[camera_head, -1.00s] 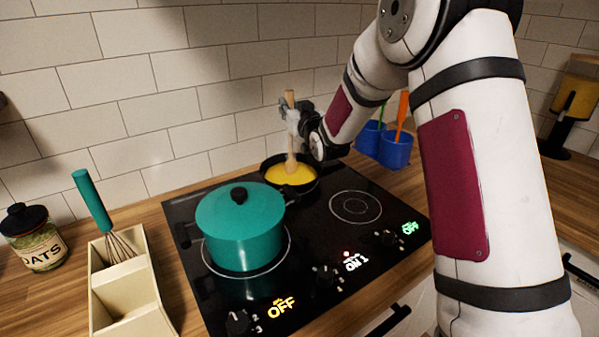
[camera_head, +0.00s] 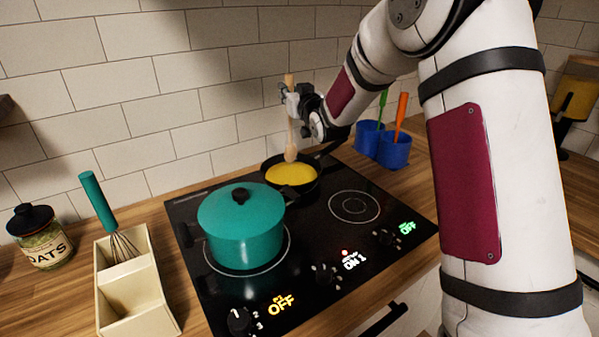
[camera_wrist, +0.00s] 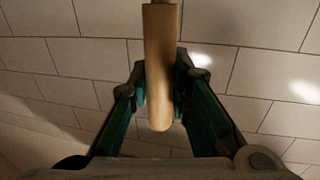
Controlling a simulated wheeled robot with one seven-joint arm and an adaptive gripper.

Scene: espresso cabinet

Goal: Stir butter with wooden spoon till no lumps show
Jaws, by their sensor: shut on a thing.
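My gripper (camera_head: 294,102) is shut on the wooden spoon (camera_head: 291,140), which stands nearly upright over the pan. In the wrist view the spoon's handle (camera_wrist: 160,60) is held between the two fingers, with its rounded end toward the camera. The spoon's head shows at the far edge of the yellow butter, and I cannot tell whether it touches the surface. The butter (camera_head: 291,175) is a smooth-looking yellow pool with no lumps that I can make out. It lies in a black frying pan (camera_head: 307,188) on the back burner.
A teal lidded pot (camera_head: 240,235) stands on the front left burner of the black cooktop (camera_head: 325,240). The right burner is empty. Blue cups (camera_head: 395,152) with utensils stand behind at right. A cream holder (camera_head: 130,285) with a whisk (camera_head: 100,210) and an oats jar (camera_head: 40,237) stand at left.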

